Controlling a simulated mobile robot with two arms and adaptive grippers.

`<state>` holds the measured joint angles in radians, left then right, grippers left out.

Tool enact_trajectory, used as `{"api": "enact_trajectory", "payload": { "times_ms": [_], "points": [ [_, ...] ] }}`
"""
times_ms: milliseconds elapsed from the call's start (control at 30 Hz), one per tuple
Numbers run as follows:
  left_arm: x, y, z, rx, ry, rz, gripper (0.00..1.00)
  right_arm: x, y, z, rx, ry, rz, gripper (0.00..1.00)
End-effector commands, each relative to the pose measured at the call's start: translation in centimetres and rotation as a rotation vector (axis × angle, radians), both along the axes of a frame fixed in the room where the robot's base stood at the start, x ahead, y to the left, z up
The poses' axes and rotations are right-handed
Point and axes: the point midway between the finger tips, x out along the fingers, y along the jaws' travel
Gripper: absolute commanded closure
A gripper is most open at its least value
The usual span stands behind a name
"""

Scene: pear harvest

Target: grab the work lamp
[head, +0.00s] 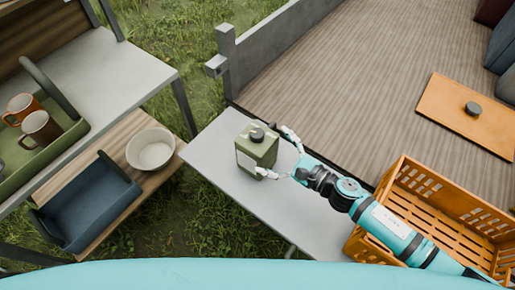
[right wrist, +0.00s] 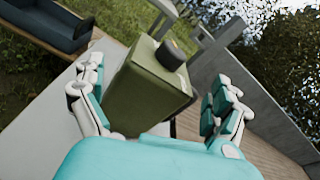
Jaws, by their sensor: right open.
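A green boxy canister (head: 257,148) with a black cap and a pale label stands upright on a narrow grey table (head: 222,160). I cannot make out a work lamp in either view. My right gripper (head: 273,152) reaches in from the lower right, its fingers open at the canister's right side. In the right wrist view the canister (right wrist: 150,88) stands between the spread fingers of the gripper (right wrist: 157,78). I cannot tell whether a finger touches it. My left gripper is not in view.
An orange crate (head: 407,169) stands right of the table, under my right arm. A grey post (head: 228,55) rises behind the table.

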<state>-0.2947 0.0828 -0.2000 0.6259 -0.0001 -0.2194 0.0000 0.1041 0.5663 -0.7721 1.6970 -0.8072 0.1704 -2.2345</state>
Motion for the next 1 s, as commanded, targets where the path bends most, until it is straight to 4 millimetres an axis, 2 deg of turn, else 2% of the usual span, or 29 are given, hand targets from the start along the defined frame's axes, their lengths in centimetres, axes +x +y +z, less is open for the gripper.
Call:
{"api": "enact_trajectory", "payload": {
  "times_ms": [233,333,667,1000],
  "points": [
    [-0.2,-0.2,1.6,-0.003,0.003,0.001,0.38,1.7,3.1,0.6,0.003,0.000,-0.001,0.00],
    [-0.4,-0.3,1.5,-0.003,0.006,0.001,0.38,2.5,3.9,0.1,0.002,0.000,-0.001,0.00],
    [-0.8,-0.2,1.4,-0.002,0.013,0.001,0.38,2.8,4.4,-0.2,0.001,0.001,0.000,0.01],
    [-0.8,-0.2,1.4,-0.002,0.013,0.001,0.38,2.8,4.3,-0.3,0.000,0.002,-0.001,0.46]
  ]
}}
